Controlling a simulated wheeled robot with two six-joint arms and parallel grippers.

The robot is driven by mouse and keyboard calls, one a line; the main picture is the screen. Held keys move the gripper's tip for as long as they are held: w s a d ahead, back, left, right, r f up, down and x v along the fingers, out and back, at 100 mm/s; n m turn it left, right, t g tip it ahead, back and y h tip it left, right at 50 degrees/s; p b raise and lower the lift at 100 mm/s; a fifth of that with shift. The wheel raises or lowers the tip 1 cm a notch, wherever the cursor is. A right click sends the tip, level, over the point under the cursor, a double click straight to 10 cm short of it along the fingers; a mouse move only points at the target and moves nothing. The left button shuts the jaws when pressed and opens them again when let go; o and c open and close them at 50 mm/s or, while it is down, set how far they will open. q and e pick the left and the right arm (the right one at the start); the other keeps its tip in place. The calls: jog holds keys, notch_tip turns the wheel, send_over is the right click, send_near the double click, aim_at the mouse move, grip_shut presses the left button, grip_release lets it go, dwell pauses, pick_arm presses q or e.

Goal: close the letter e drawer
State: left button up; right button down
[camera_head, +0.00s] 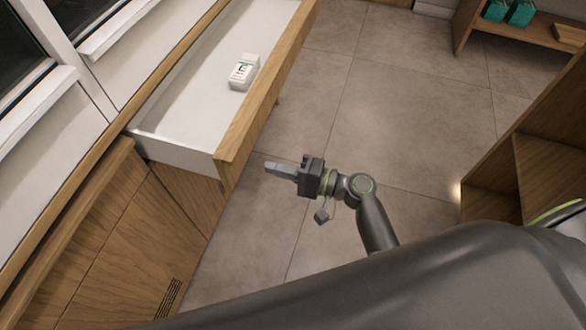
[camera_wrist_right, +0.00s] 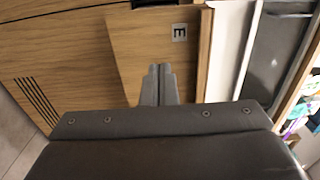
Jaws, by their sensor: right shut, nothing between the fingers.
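The letter e drawer (camera_head: 207,95) stands pulled out from the wooden counter in the head view, its white inside open to view. In the right wrist view my shut fingers (camera_wrist_right: 159,82) point toward the wooden drawer front (camera_wrist_right: 150,45), which bears an E label (camera_wrist_right: 179,32). My left gripper is out of view.
Wooden cabinet fronts (camera_head: 120,255) run below the counter at left. A wooden shelf unit (camera_head: 545,150) stands at the right, and a low shelf with green boxes (camera_head: 519,13) is at the back right. Grey tiled floor (camera_head: 400,110) lies clear between them.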

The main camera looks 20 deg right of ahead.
jog(key=p+x, duration=0.1)
jog(key=x, duration=0.6)
